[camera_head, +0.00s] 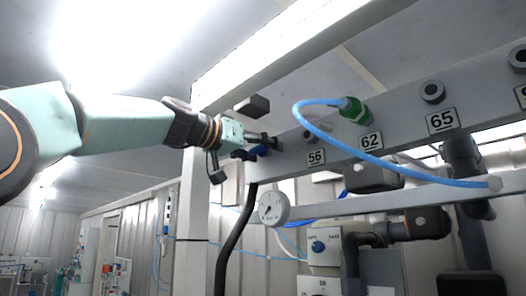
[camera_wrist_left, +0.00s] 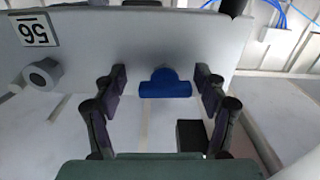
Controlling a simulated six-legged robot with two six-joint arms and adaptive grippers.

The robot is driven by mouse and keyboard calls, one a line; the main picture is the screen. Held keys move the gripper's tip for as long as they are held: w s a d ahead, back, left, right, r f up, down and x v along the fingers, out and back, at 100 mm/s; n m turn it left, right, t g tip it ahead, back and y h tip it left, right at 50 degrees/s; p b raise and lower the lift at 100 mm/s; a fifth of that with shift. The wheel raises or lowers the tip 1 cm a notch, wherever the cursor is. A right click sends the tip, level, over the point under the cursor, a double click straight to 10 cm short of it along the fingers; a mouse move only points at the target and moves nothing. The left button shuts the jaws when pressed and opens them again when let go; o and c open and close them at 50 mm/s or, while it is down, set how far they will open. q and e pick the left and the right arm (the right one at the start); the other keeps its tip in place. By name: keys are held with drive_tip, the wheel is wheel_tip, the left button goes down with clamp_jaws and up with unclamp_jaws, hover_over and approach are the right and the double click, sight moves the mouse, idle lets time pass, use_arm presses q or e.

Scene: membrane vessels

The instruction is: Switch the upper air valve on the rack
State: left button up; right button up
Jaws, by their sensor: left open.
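The upper air valve shows as a blue handle (camera_wrist_left: 165,84) on the grey rack beam in the left wrist view. In the head view only a bit of the blue handle (camera_head: 262,151) shows behind the fingers. My left gripper (camera_head: 272,144) reaches the left end of the rack beam (camera_head: 405,134). In the left wrist view my left gripper (camera_wrist_left: 162,80) is open, with one dark finger on each side of the blue handle and a visible gap on both sides. My right gripper is in neither view.
A green fitting (camera_head: 354,110) with a blue hose (camera_head: 400,170) sits right of the valve, near the label 62 (camera_head: 371,141). A round gauge (camera_head: 273,209) and a black hose (camera_head: 235,240) are below. Label 56 (camera_wrist_left: 33,30) and a grey port (camera_wrist_left: 42,74) are beside the valve.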

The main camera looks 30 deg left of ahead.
sight(255, 148)
use_arm(q)
drive_tip(key=s+a, duration=0.2)
drive_tip(key=shift+s+r, duration=0.35)
drive_tip(key=shift+s, duration=0.05)
drive_tip(key=c, duration=0.3)
drive_tip(key=shift+c, duration=0.8)
drive_tip(key=shift+w+d+f, duration=0.15)
drive_tip(key=shift+w+d, duration=0.45)
drive_tip(key=shift+w, duration=0.05)
drive_tip(key=c, duration=0.3)
drive_tip(key=shift+w+f, duration=0.1)
drive_tip(key=shift+w, duration=0.15)
drive_tip(key=shift+c, duration=0.7)
drive_tip(key=shift+f, duration=0.1)
drive_tip(key=shift+c, duration=1.3)
